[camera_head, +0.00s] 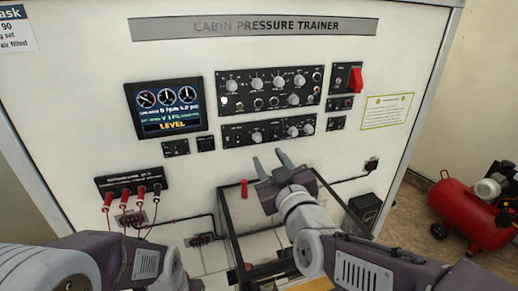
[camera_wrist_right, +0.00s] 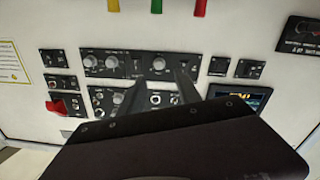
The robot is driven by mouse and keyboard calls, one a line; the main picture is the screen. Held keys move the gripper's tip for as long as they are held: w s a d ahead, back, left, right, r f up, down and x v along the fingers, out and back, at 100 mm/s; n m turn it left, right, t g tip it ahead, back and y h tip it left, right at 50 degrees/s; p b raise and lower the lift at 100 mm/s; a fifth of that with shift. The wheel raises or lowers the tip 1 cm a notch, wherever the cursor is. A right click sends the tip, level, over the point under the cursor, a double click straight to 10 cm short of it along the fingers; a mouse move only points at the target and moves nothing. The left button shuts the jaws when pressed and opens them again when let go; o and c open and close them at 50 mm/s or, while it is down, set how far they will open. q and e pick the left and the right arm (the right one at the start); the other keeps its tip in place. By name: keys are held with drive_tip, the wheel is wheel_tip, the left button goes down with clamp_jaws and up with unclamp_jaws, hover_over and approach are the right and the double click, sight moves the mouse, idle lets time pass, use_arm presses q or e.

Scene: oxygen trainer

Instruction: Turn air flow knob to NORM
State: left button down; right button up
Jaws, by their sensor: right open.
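The cabin pressure trainer panel (camera_head: 350,28) stands upright in front of me. Its upper black control panel (camera_head: 268,90) carries several grey knobs and toggles. The lower black control panel (camera_head: 275,132) has a knob at the left (camera_head: 256,136) and knobs at the right (camera_head: 293,131). Labels are too small to read, so I cannot tell which is the air flow knob or where it points. My right gripper (camera_head: 269,157) is open and empty, just below the lower panel; its fingers also show in the right wrist view (camera_wrist_right: 161,80), overlapping the panels. My left gripper is out of view.
A screen (camera_head: 165,106) reading LEVEL is left of the panels. A red guarded switch (camera_head: 356,79) is at the right. Red cables plug into a black strip (camera_head: 130,182) at lower left. A dark frame surrounds a lower recess. A red compressor (camera_head: 465,212) stands right.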

sight(259, 140)
drive_tip(key=p+x, duration=0.2)
drive_tip(key=x, duration=0.1)
drive_tip(key=r+p+x, duration=0.1)
drive_tip(key=x, duration=0.1)
drive_tip(key=shift+d, duration=0.1)
drive_tip(key=x, duration=0.1)
drive_tip(key=p+x, duration=0.1)
drive_tip(key=x, duration=0.1)
drive_tip(key=shift+w+f, duration=0.25)
drive_tip(key=shift+f, duration=0.1)
drive_tip(key=shift+w+f, duration=0.1)
drive_tip(key=shift+w, duration=0.1)
drive_tip(key=shift+s, duration=0.3)
drive_tip(key=c, duration=0.3)
clamp_jaws()
